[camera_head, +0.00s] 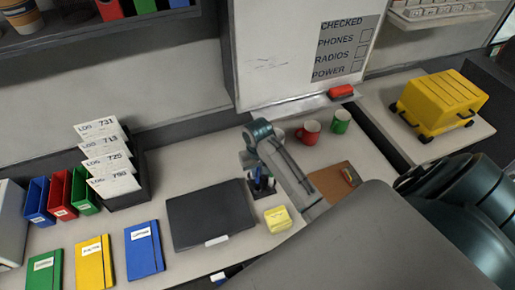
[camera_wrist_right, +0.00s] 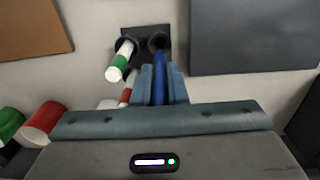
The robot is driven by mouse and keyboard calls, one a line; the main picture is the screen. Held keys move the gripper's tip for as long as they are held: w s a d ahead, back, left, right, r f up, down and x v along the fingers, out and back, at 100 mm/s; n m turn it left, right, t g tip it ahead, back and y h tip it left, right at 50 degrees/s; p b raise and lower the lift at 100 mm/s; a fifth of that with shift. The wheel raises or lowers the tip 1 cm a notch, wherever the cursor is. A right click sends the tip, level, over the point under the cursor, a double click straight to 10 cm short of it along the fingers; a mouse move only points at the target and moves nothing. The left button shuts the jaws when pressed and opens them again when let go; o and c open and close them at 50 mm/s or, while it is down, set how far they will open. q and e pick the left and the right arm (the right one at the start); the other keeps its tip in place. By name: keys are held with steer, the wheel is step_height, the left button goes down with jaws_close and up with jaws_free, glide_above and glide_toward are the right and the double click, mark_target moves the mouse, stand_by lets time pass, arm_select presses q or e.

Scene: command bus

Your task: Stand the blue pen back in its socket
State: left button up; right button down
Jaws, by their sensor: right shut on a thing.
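The blue pen (camera_wrist_right: 160,85) is between the two fingers of my right gripper (camera_wrist_right: 160,72), which is shut on it. In the right wrist view its far end meets the dark round socket at the right of the black pen holder (camera_wrist_right: 130,33). I cannot tell how deep it sits. A white marker with a green band (camera_wrist_right: 121,58) stands in the left socket, and a red-and-white marker (camera_wrist_right: 126,95) is partly hidden by a finger. My left gripper is out of view.
The closed dark laptop (camera_head: 210,213) lies left of the holder and a yellow note pad (camera_head: 277,219) lies in front. A brown clipboard (camera_head: 330,182), red mug (camera_head: 309,132) and green mug (camera_head: 340,121) are to the right. Desk behind the laptop is clear.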

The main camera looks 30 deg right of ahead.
mark_target(258, 181)
steer(key=shift+s, duration=0.1)
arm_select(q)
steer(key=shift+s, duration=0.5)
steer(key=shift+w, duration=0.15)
arm_select(e)
steer(key=shift+f, duration=0.35)
stand_by(0.4)
steer(key=shift+f, duration=0.2)
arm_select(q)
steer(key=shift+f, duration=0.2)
arm_select(e)
steer(key=shift+f, duration=0.75)
steer(key=shift+f, duration=0.5)
steer(key=shift+f, duration=0.35)
arm_select(q)
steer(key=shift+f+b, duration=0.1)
steer(key=shift+b, duration=0.2)
arm_select(e)
steer(key=shift+f, duration=0.5)
steer(key=shift+f, duration=0.35)
